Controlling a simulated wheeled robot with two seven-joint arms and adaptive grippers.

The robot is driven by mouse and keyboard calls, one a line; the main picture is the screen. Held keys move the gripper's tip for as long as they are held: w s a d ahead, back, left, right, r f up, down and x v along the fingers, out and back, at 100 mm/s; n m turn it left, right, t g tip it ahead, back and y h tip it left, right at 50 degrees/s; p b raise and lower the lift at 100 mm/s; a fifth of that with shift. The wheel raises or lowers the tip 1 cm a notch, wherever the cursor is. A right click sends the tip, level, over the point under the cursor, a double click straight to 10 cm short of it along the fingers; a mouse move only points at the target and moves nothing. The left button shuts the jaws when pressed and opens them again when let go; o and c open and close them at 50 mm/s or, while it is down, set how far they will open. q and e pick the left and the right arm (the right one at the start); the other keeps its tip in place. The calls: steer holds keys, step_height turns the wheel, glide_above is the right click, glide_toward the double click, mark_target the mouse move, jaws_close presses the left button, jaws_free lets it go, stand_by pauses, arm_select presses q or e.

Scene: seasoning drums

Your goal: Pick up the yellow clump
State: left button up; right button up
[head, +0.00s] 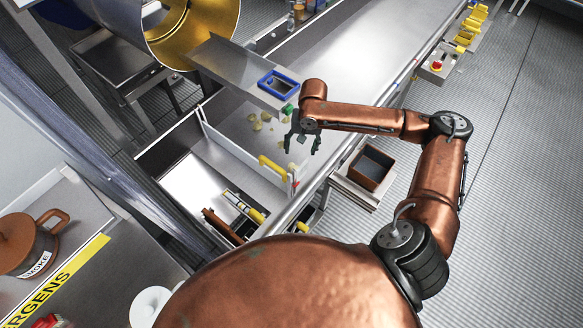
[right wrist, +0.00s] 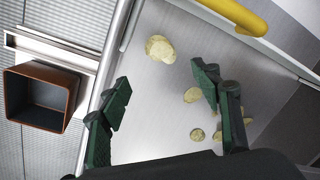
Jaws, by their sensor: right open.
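Several pale yellow clumps lie on the metal tray floor. In the right wrist view one larger yellow clump (right wrist: 160,48) lies apart from the rest, ahead of the gap between my fingers. Other small clumps (right wrist: 197,134) lie near and beyond the right-hand finger, which partly covers some of them. In the head view a few clumps (head: 266,116) show left of my right gripper (head: 303,143). That gripper, also in the right wrist view (right wrist: 164,88), is open with dark green fingers and nothing between them. My left gripper is not in view.
A yellow handle (right wrist: 238,14) runs along the tray edge. A brown-rimmed open bin (head: 373,168) stands right of the tray wall. A blue-framed metal chute (head: 262,80) and a large drum (head: 190,30) are at the back. A brown lidded pot (head: 28,243) stands far left.

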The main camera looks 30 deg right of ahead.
steer(key=b, duration=0.4)
glide_above(296, 167)
steer(key=d, duration=0.1)
step_height(296, 167, down, 5)
steer(key=shift+s+r, duration=0.1)
steer(key=shift+d+f, duration=0.1)
steer(key=shift+f, duration=0.35)
steer(key=shift+s+f+b, duration=0.15)
steer(key=shift+f+b, duration=0.05)
steer(key=shift+b, duration=0.1)
steer(key=shift+f, duration=1.15)
steer(key=f, duration=0.3)
steer(key=a+f, duration=0.1)
steer(key=f, duration=0.1)
steer(key=shift+w, duration=0.35)
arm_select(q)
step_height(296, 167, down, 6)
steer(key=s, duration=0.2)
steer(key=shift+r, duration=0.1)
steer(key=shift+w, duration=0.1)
arm_select(e)
steer(key=c, duration=0.8)
